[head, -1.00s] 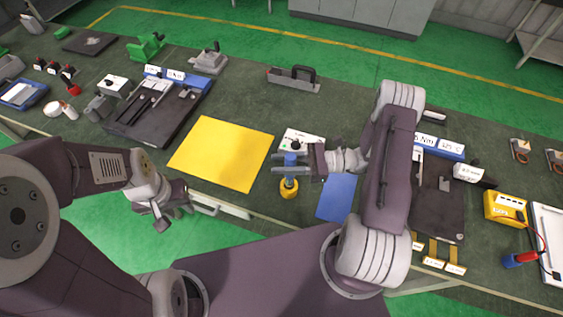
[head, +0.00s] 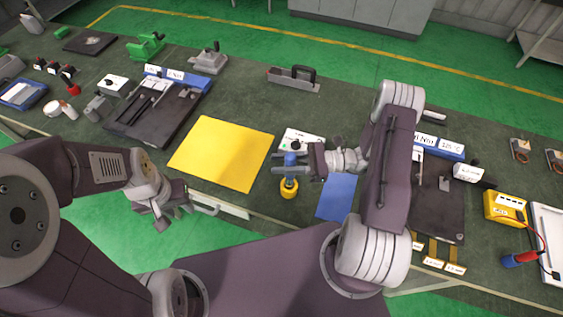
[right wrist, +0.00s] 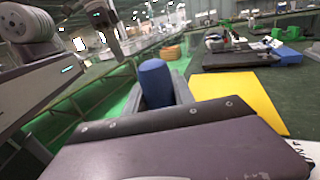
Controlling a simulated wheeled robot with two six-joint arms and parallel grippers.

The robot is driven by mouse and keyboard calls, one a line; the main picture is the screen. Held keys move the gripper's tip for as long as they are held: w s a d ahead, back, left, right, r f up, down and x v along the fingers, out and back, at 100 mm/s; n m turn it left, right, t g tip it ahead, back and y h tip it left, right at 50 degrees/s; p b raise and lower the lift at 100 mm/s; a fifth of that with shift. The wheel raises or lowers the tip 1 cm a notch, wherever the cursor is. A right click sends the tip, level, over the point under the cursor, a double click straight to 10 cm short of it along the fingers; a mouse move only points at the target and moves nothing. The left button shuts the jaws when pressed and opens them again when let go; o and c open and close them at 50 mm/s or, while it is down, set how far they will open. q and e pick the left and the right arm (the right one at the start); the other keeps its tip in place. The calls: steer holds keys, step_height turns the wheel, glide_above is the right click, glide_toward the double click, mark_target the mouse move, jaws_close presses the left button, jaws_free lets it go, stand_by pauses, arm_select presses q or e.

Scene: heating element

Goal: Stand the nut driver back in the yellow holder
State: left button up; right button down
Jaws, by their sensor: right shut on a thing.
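The nut driver with its blue handle (head: 290,160) is held by my right gripper (head: 285,166), whose fingers are shut on either side of the handle. The handle looks roughly upright. The yellow holder (head: 289,194) is a small ring on the table, directly below the handle in the head view. The handle hides part of the holder and the driver's lower end, so how deep it sits is unclear. In the right wrist view the blue handle (right wrist: 156,82) rises between the fingers. My left gripper (head: 174,213) is empty and open, off the table's front edge.
A yellow mat (head: 222,152) lies left of the holder and a blue mat (head: 336,196) right of it. A white labelled box (head: 301,141) stands just behind. The table's front edge is close in front of the holder.

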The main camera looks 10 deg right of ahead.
steer(key=shift+f+b, duration=2.45)
steer(key=shift+f, duration=0.6)
steer(key=c, duration=1)
jaws_free()
steer(key=shift+d, duration=0.3)
steer(key=b+v, duration=0.2)
steer(key=v, duration=0.6)
steer(key=shift+d, duration=0.25)
steer(key=shift+s, duration=0.1)
